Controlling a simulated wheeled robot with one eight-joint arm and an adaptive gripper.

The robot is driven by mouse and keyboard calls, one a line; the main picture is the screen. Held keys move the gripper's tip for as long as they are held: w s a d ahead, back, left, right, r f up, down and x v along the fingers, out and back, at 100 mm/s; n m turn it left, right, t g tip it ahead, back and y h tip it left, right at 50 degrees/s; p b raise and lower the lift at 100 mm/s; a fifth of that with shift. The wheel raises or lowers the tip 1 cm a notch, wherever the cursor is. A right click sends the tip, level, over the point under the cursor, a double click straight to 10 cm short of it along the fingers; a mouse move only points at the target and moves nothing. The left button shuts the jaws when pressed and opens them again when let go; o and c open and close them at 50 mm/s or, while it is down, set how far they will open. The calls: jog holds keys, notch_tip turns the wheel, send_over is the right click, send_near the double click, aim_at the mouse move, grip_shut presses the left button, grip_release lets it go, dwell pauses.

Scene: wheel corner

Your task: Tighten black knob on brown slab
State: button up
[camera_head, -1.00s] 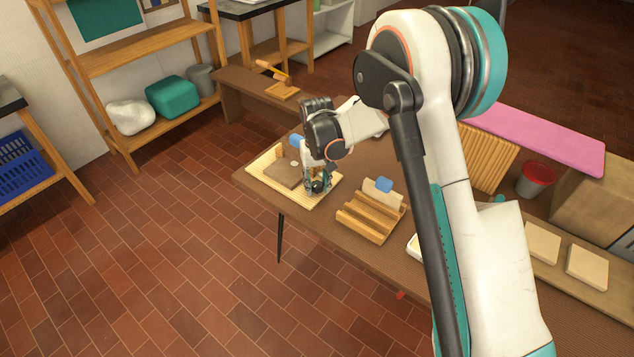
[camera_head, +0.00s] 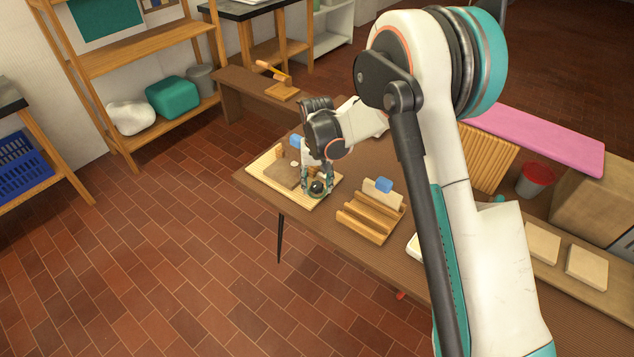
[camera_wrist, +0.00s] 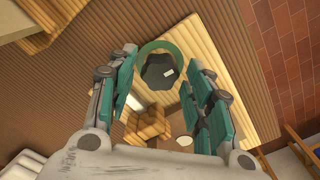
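The black knob (camera_head: 317,187) stands at the near right part of a pale ribbed board on the table. In the wrist view the knob (camera_wrist: 159,73) is dark and lobed with a small pale mark, and a green ring (camera_wrist: 152,45) shows around it. The brown slab (camera_head: 284,174) lies on the board, left of the knob in the head view. My gripper (camera_head: 318,184) is over the knob. In the wrist view my gripper (camera_wrist: 158,64) is open, its teal fingers on either side of the knob, with gaps visible. Finger contact is not clear.
The pale ribbed board (camera_head: 268,160) carries a small wooden block (camera_wrist: 148,128) and a white disc (camera_wrist: 184,141).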

aim_at(317, 184)
dwell(0.3)
notch_tip(317, 184, up, 12)
dwell(0.5)
dwell(0.3)
jog(key=s+d+r+t, duration=0.3)
jog(key=s+d+r, duration=0.9)
jog(key=s+r, duration=0.25)
jog(key=s+d+t, duration=0.2)
jog(key=s+d, duration=0.1)
jog(key=s, duration=0.5)
jog(key=s+d+t, duration=0.2)
jog(key=s+d, duration=0.2)
jog(key=s, duration=0.4)
jog(key=shift+s+d+f+m, duration=0.2)
jog(key=shift+s+f+m, duration=0.1)
jog(key=shift+f, duration=0.15)
